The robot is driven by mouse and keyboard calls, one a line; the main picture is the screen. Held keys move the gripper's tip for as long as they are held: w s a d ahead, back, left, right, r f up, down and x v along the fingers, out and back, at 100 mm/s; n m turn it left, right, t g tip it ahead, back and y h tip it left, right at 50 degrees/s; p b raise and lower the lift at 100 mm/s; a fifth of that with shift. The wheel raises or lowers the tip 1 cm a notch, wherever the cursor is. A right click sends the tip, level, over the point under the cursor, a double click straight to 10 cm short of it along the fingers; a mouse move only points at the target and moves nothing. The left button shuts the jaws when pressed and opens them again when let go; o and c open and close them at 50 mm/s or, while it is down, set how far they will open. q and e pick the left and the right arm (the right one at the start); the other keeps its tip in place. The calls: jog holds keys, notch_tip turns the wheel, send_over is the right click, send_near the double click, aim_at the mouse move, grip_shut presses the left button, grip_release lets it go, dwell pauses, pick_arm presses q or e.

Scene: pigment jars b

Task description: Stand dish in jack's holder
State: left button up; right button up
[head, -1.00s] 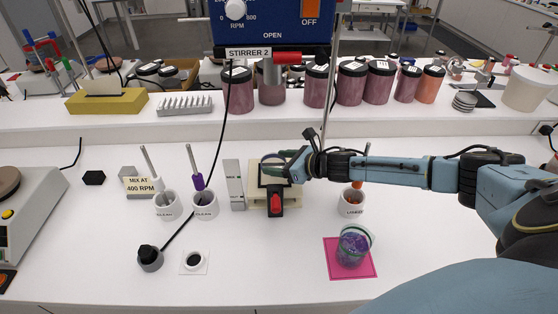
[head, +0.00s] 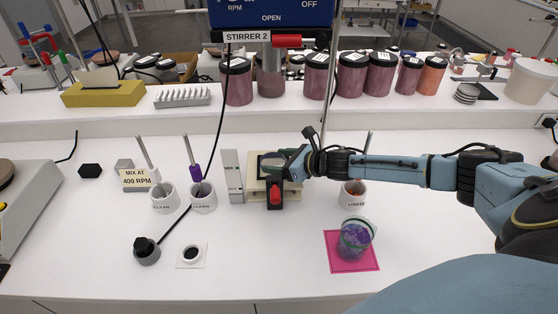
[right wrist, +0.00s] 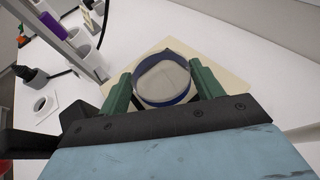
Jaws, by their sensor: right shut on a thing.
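My right gripper (right wrist: 163,92) is shut on a round, clear dish with a dark blue rim (right wrist: 136,92). The dish sits between the green fingers, and a pale plate shows through and around it in the right wrist view. In the head view my right gripper (head: 282,163) is over the beige jack (head: 291,191), which has a red knob at its front. A dark square, likely the holder, is on the jack's top, mostly hidden by the gripper and dish. I cannot tell whether the dish touches it. My left gripper is not in view.
A glass of purple pigment (head: 354,240) stands on a pink mat (head: 372,264) at the front right. A grey upright plate (head: 232,176) is left of the jack. White cups (head: 203,199) with tools stand further left, and a used cup (head: 352,195) stands right. The front middle is clear.

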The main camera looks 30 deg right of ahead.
jog(key=shift+f+b, duration=0.35)
jog(key=shift+f, duration=0.15)
jog(key=o, duration=1.1)
jog(key=shift+s+d+r, duration=0.15)
jog(key=shift+s+d, duration=0.15)
jog(key=shift+s, duration=0.25)
jog(key=v, duration=0.4)
jog(key=shift+s+b, duration=0.3)
jog(key=shift+b, duration=0.05)
jog(key=shift+v, duration=0.9)
